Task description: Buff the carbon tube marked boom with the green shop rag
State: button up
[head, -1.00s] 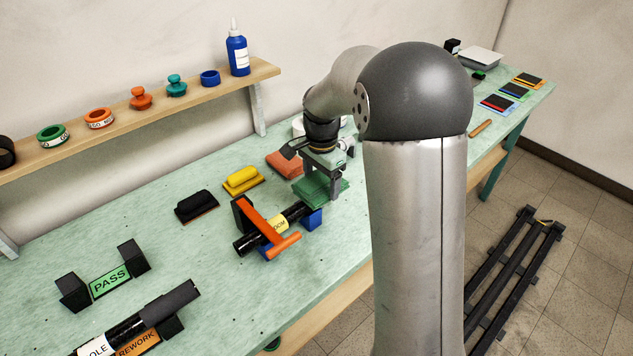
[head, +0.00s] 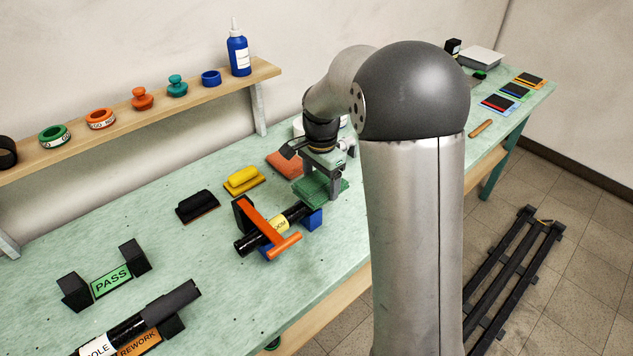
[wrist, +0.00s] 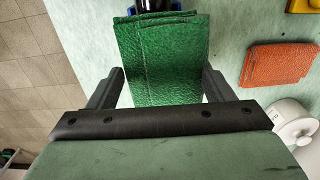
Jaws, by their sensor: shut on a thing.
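The green shop rag (head: 312,190) is a folded, textured pad, held between the fingers of my gripper (head: 322,186). In the wrist view the rag (wrist: 160,65) fills the space between the two dark fingertips (wrist: 160,88). The black carbon tube (head: 246,244) with a yellow label, partly covered so that only "OOM" reads, lies in a blue cradle (head: 312,220) under an orange clamp bar (head: 265,225). The rag is just beyond the tube's right end. I cannot tell whether they touch. In the wrist view the tube's end shows only as a dark piece at the top edge.
A yellow block (head: 243,179), a black block (head: 197,205) and an orange rag (head: 284,164) lie behind the tube. A PASS stand (head: 104,282) and a REWORK stand (head: 140,344) holding another tube are at front left. The bench between is clear.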

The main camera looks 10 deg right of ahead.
jog(key=shift+w+d+f, duration=0.15)
jog(key=shift+w+d, duration=0.05)
jog(key=shift+d, duration=0.3)
jog(key=shift+s+a+f+b, duration=0.15)
jog(key=shift+s+a, duration=0.15)
jog(key=shift+a, duration=0.2)
jog(key=shift+s+a+b, duration=0.15)
jog(key=shift+s+a, duration=0.15)
jog(key=shift+a, duration=0.2)
jog(key=shift+s+a, duration=0.15)
jog(key=shift+a, duration=0.15)
jog(key=shift+w+d+p, duration=0.2)
jog(key=shift+w+d, duration=0.2)
jog(key=shift+d, duration=0.3)
jog(key=shift+w+d+p, duration=0.2)
jog(key=shift+w+d, duration=0.2)
jog(key=shift+d, duration=0.3)
jog(key=shift+r, duration=0.2)
jog(key=shift+r+p, duration=1.8)
jog(key=shift+r, duration=0.75)
jog(key=shift+f, duration=0.1)
